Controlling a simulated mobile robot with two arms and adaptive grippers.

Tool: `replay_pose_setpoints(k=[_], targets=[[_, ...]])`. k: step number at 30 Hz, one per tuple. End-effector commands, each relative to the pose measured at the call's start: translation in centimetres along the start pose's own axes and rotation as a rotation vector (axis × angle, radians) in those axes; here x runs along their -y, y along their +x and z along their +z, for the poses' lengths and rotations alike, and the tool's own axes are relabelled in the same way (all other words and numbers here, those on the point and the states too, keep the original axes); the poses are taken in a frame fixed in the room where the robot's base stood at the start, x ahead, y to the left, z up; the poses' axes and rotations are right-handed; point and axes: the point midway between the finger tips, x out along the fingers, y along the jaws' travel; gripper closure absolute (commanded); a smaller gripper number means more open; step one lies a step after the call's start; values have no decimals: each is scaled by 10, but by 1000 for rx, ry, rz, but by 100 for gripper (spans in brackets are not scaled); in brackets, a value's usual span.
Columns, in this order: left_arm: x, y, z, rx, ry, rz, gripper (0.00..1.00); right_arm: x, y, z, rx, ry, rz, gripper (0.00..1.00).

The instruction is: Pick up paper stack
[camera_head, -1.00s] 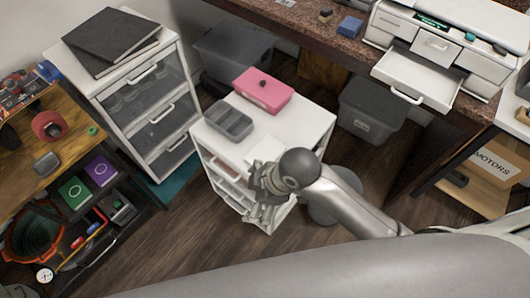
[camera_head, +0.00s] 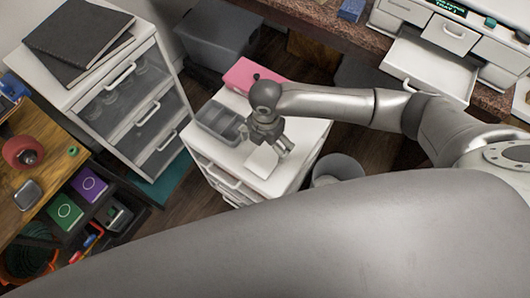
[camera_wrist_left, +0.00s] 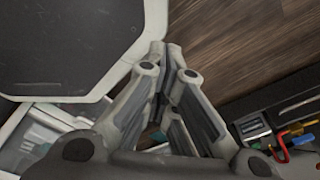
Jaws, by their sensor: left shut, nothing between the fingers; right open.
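The paper stack (camera_head: 261,162) is a small white pad lying flat on top of the white drawer cart (camera_head: 234,160) in the head view. My right gripper (camera_head: 285,151) is open, with its fingers at the stack's right side; whether they touch it I cannot tell. The gripper and wrist hide part of the stack's far side. My left gripper (camera_wrist_left: 172,58) shows only in the left wrist view, shut and empty above the floor.
A grey divided tray (camera_head: 220,122) and a pink box (camera_head: 245,76) share the cart top. A white drawer cabinet with black notebooks (camera_head: 80,40) stands at left. A grey bin (camera_head: 338,170) stands beside the cart at right.

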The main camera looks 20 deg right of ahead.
Motion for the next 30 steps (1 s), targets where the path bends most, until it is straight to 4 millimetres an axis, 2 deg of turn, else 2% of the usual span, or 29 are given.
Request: replay_pose_setpoints(k=[1,3,6,8,15,17,26,30], targets=[[-2,0,14,20,0,3,100,0,8,0,0,2,-1,0],[-4,-1,27,40,0,5,100,0,14,0,1,2,1,0],[-6,-1,35,50,0,7,100,-1,20,0,0,2,3,0],[-5,-2,32,47,0,7,100,0,25,1,0,2,1,0],[0,-2,-4,-7,1,1,100,3,60,3,0,2,2,0],[0,-2,-8,-15,1,0,100,3,66,3,1,2,2,0],[-1,-2,3,4,1,2,100,3,71,3,1,1,4,0],[-2,-2,11,16,1,3,100,3,70,3,1,1,4,17]])
